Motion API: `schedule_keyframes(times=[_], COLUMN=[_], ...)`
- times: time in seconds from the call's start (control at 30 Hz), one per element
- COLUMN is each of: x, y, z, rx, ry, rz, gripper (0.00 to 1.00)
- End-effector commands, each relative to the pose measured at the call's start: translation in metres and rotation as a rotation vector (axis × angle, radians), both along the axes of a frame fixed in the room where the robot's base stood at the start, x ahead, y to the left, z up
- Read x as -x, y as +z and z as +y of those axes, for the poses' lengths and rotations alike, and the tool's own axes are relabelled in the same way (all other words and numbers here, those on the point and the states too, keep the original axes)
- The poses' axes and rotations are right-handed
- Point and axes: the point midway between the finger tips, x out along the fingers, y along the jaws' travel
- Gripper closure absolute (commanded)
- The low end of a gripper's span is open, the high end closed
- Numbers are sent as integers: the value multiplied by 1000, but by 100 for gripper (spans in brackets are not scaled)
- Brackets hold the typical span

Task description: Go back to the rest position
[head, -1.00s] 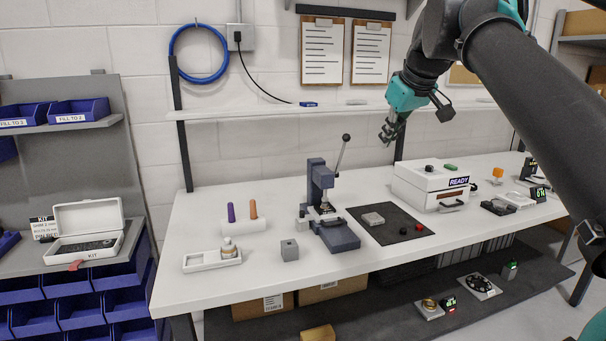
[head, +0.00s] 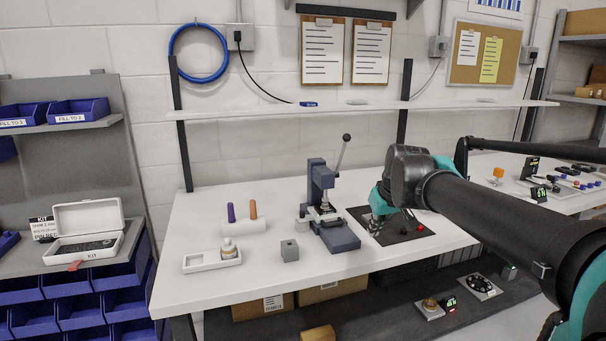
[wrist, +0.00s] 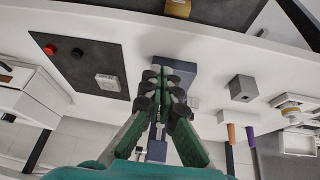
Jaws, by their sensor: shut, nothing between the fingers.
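My gripper (wrist: 166,85) is shut and empty in the wrist view, its fingertips together above the white bench. In the head view my gripper (head: 376,226) hangs in front of the dark mat (head: 361,213), partly hidden by my own arm. The blue lever press (head: 338,236) stands left of it in the head view; in the wrist view the press (wrist: 180,74) lies behind the fingers. No contact between gripper and bench objects is visible.
A grey block (head: 289,251), a white tray (head: 200,262) and a holder (head: 243,225) with purple and orange pegs stand left of the press. A shelf (head: 350,109) runs along the wall. Red and black knobs (wrist: 50,48) lie on the mat.

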Motion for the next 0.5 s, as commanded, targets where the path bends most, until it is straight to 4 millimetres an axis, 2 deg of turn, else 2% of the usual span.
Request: schedule_keyframes(times=[0.03, 0.1, 0.3, 0.4, 0.5], x=[6, 16, 59, 82, 101], y=[-26, -58, -141, -172, -193], z=[1, 2, 2, 2, 2], rx=[-3, -8, -21, -23, -26], ry=[-19, -49, -139, -178, -207], rz=[11, 27, 69, 85, 96], gripper=[100, 100, 100, 100, 100])
